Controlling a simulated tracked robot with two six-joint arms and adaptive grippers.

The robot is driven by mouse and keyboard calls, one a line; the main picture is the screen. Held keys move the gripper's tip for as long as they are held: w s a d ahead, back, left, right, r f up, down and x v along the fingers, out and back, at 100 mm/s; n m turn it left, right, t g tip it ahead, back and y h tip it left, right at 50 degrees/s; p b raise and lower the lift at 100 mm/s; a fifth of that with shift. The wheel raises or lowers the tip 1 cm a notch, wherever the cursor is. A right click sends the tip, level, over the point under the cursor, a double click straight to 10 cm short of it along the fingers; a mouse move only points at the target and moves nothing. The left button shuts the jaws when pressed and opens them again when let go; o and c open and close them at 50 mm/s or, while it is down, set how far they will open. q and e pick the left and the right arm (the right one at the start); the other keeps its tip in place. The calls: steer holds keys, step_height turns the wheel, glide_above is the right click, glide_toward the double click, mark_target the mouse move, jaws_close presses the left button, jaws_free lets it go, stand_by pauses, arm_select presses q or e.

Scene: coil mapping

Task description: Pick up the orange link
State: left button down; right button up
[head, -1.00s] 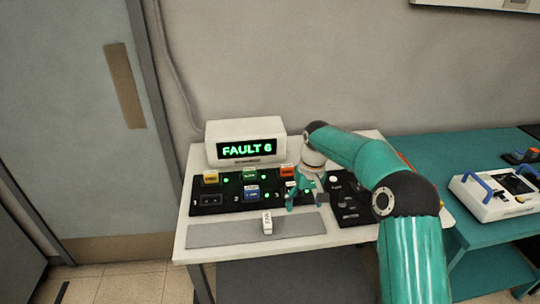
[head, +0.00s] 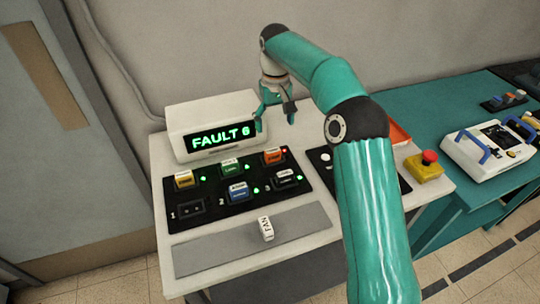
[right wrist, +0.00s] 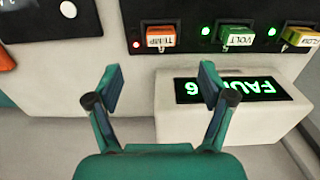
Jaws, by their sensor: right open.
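The orange link (head: 273,156), labelled TEMP, sits in the back right position of the black board (head: 210,208), with a red light beside it. It also shows in the right wrist view (right wrist: 161,38), beyond the fingertips. My right gripper (head: 275,122) is open and empty, raised behind and above the orange link, near the display box. In the right wrist view its two fingers (right wrist: 160,82) are spread apart with nothing between them. My left gripper is not in view.
A yellow link (head: 184,180), green link (head: 230,166), blue link (head: 238,192) and white link (head: 286,177) sit on the board. A white FAN link (head: 266,229) lies on the grey strip (head: 215,248). The display box (head: 190,122) reads FAULT 6. A red-buttoned yellow box (head: 425,168) stands right.

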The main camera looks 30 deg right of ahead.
mark_target(274, 152)
step_height(274, 152, down, 7)
steer(key=shift+s+d+f, duration=0.1)
step_height(274, 152, down, 4)
steer(key=shift+f+p, duration=0.15)
steer(key=shift+p, duration=0.45)
steer(key=shift+f, duration=0.65)
steer(key=c, duration=1.3)
